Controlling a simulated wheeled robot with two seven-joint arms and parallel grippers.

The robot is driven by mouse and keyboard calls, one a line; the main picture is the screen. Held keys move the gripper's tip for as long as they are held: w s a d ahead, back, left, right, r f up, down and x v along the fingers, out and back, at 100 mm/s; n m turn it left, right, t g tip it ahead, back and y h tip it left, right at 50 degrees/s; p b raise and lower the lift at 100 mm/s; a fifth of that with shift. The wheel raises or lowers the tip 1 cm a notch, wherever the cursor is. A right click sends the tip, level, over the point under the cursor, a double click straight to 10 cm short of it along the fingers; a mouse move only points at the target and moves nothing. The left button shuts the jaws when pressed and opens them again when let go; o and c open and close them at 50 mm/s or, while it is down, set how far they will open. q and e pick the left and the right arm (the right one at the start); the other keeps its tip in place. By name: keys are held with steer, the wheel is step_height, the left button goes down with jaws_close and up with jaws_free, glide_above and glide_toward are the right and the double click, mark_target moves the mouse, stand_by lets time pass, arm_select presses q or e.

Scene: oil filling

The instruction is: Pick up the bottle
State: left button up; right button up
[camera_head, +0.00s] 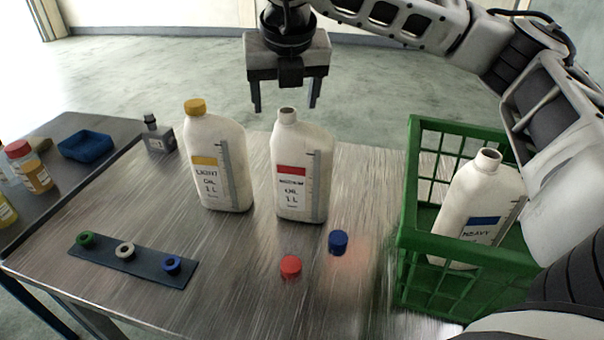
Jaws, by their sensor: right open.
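A white bottle with a red label (302,172) stands upright and uncapped near the middle of the metal table. A white bottle with a yellow label and yellow cap (217,160) stands upright to its left. A third white bottle with a blue label (479,210) stands tilted and uncapped in the green crate (412,240) at the right. My right gripper (285,106) is open and empty, its fingers pointing down. In the picture it is just above the mouth of the red-label bottle, apparently behind it and not around it. My left gripper is not in view.
A red cap (290,266) and a blue cap (338,242) lie on the table in front. A dark strip with several rings (148,262) lies front left. A small grey device (158,136) stands at the back left. A side table holds a blue tray (86,145) and small bottles.

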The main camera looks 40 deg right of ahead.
mark_target(287, 111)
steer(key=x, duration=0.4)
steer(key=shift+d+f, duration=0.1)
steer(key=shift+d, duration=0.15)
steer(key=c, duration=1.3)
